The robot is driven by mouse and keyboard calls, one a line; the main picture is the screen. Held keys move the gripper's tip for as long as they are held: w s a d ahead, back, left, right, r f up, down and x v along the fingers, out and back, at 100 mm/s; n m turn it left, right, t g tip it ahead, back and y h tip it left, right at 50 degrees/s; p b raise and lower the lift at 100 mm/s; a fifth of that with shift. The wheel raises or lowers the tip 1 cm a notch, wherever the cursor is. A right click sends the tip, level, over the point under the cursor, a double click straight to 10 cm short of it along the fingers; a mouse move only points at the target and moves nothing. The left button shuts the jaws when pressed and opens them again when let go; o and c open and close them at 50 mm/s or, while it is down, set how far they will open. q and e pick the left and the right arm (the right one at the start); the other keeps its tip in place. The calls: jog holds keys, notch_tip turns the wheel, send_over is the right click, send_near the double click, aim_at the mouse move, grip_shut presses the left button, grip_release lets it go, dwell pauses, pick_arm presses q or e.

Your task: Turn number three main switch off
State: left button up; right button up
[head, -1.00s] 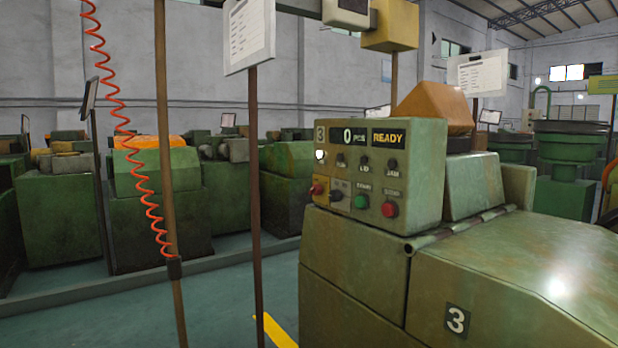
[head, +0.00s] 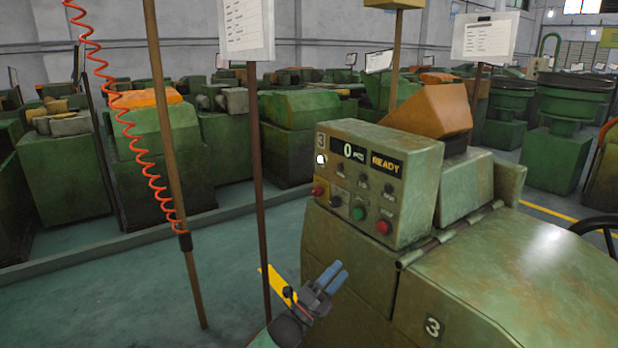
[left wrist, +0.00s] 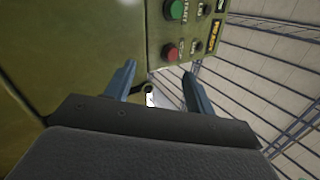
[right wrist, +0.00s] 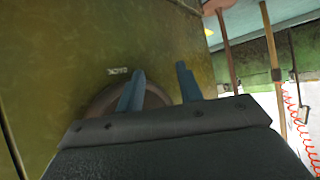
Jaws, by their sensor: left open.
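The number three machine's control panel (head: 365,180) shows "0 PCS" and "READY" in the head view. At its lower left is a red knob (head: 318,190), with a black knob (head: 337,200) beside it; small labels are unreadable. My left gripper (head: 338,275) is open and empty, below the panel and in front of the machine's front face. In the left wrist view, its blue fingers (left wrist: 158,88) are apart, with the red button (left wrist: 170,52) beyond them. My right gripper (right wrist: 160,85) is open and empty before a green machine surface; it is outside the head view.
A green button (head: 358,213) and a red button (head: 383,227) sit right of the knobs. A thin brown post (head: 260,200) and a pole with a red coiled hose (head: 140,150) stand left of the machine. Open floor (head: 110,270) lies at left.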

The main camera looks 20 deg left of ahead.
pick_arm(q)
jog(key=w+a+r+m+y+p, duration=0.2)
jog(key=w+a+r+y+p, duration=0.2)
jog(key=w+a+r+p, duration=0.3)
jog(key=m+y+p, duration=0.1)
jog(key=y+p, duration=0.2)
send_near(312, 193)
jog(key=p+x, duration=0.3)
jog(key=x, duration=0.3)
jog(key=shift+w+d+r, duration=0.1)
jog(key=shift+w+r, duration=0.05)
jog(key=shift+w, duration=0.05)
jog(key=shift+p+x, duration=0.35)
jog(key=shift+x, duration=0.55)
pick_arm(e)
jog(key=s+d+f+g+h, duration=0.1)
jog(key=s+d+f+g, duration=0.3)
jog(key=s, duration=0.8)
jog(key=s+d+f+g+h, duration=0.1)
jog(key=s+d+f+g, duration=0.3)
jog(key=s+d+f, duration=0.5)
jog(key=shift+s+f+m+g+h, duration=0.3)
jog(key=shift+s+f+h, duration=0.1)
jog(key=shift+s+f, duration=1.55)
jog(key=shift+w+f, duration=0.1)
jog(key=shift+w, duration=0.05)
pick_arm(q)
jog(key=c, duration=1)
pick_arm(e)
jog(key=shift+d, duration=0.15)
